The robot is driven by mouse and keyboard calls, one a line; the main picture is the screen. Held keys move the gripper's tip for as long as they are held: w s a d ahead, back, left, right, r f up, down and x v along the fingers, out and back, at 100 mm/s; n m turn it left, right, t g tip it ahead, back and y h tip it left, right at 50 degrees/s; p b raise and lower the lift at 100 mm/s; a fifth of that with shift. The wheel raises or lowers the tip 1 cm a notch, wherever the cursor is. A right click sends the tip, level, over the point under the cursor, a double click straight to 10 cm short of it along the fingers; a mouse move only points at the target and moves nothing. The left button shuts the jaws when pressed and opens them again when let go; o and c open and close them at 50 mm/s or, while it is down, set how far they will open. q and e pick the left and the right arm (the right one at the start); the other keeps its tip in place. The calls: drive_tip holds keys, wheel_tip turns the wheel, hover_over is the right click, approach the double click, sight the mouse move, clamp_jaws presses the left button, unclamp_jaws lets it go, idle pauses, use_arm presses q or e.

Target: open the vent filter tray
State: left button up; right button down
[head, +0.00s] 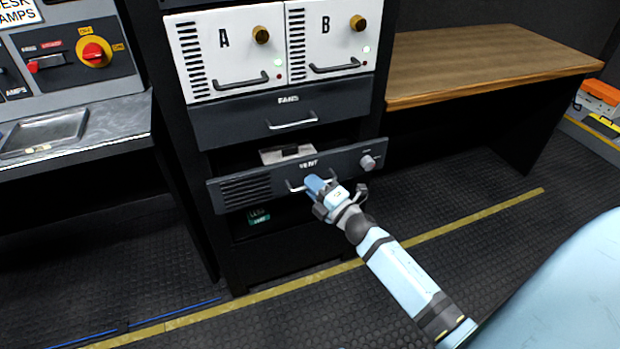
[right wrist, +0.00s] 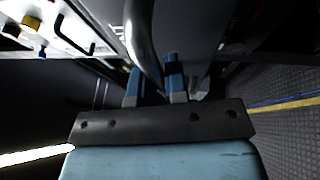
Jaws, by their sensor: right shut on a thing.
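The vent filter tray (head: 245,188) is a dark drawer labelled VENT, low in the black rack. Its front stands out from the rack, and a light-coloured thing (head: 288,153) shows in the gap behind it. The front has slots at the left, a knob (head: 368,162) at the right and a metal bar handle (head: 292,187) in the middle. My right gripper (head: 318,186) is shut on this handle. In the right wrist view the handle (right wrist: 142,45) passes between my blue fingers (right wrist: 155,85). My left gripper is not in view.
Above the tray are the FANS drawer (head: 240,124) and white units A (head: 225,65) and B (head: 325,45). A wooden bench (head: 480,60) stands at the right, a control desk (head: 80,130) at the left. The floor in front of the rack is clear.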

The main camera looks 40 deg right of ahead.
use_arm(q)
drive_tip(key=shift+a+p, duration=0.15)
drive_tip(key=shift+p, duration=0.35)
use_arm(e)
drive_tip(key=s+a, duration=0.2)
drive_tip(key=s, duration=0.9)
drive_tip(key=shift+s+a, duration=0.15)
drive_tip(key=shift+a, duration=0.2)
drive_tip(key=c, duration=1.2)
unclamp_jaws()
drive_tip(key=shift+o, duration=0.2)
drive_tip(key=v, duration=1.3)
drive_tip(key=shift+s, duration=0.4)
drive_tip(key=shift+d, duration=0.1)
